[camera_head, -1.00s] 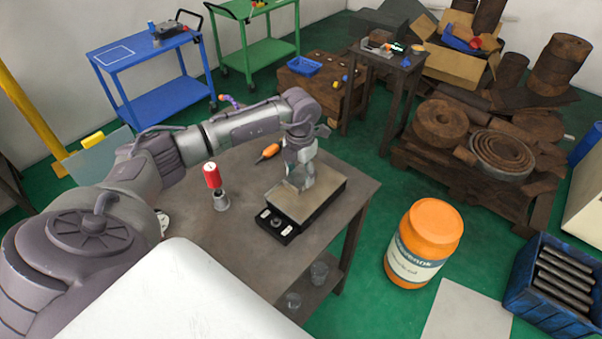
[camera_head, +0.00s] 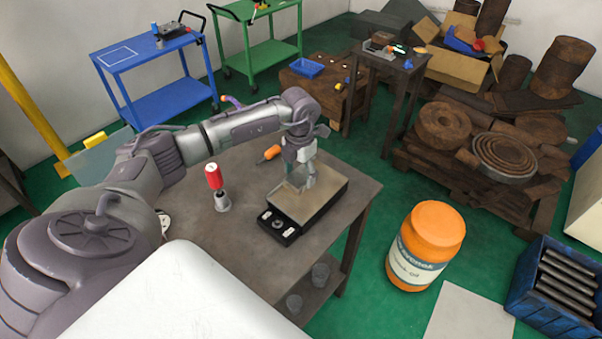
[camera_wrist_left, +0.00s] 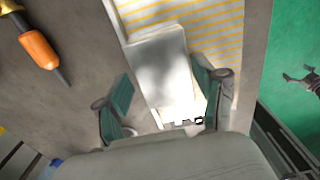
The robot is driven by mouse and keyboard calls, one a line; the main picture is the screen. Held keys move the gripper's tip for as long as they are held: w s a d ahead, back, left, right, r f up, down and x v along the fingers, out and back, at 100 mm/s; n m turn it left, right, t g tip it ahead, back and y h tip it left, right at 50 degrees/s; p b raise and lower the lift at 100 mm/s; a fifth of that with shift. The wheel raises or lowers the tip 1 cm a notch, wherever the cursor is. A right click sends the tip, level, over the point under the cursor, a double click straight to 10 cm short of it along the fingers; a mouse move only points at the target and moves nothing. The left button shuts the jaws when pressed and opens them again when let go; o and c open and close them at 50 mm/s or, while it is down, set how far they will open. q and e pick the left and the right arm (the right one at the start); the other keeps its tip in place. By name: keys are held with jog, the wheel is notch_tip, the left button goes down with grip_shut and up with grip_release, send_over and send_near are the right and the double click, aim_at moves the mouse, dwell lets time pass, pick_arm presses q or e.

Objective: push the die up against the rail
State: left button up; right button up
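The die, a shiny grey metal block (camera_wrist_left: 160,68), lies on the flat top plate of the chuck (camera_head: 322,201), whose face shows yellow stripes in the left wrist view (camera_wrist_left: 222,38). My left gripper (camera_head: 305,184) is low over the plate. In the left wrist view its fingers (camera_wrist_left: 162,88) are open on either side of the die's near part, with a gap visible at the left finger. A pale narrow strip, seemingly the rail (camera_wrist_left: 124,37), runs along the plate's left edge. Whether the die touches it is unclear. My right gripper is not in view.
A black unit with a knob (camera_head: 277,224) is at the chuck's front end. A red-topped piece (camera_head: 214,177) stands left on the workbench (camera_head: 240,258). An orange-handled tool (camera_head: 271,153) lies behind. A large orange jar (camera_head: 427,243) stands right of the bench.

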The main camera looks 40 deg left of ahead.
pick_arm(q)
jog(key=shift+o, duration=0.8)
jog(key=shift+r, duration=0.1)
notch_tip(320, 180, up, 12)
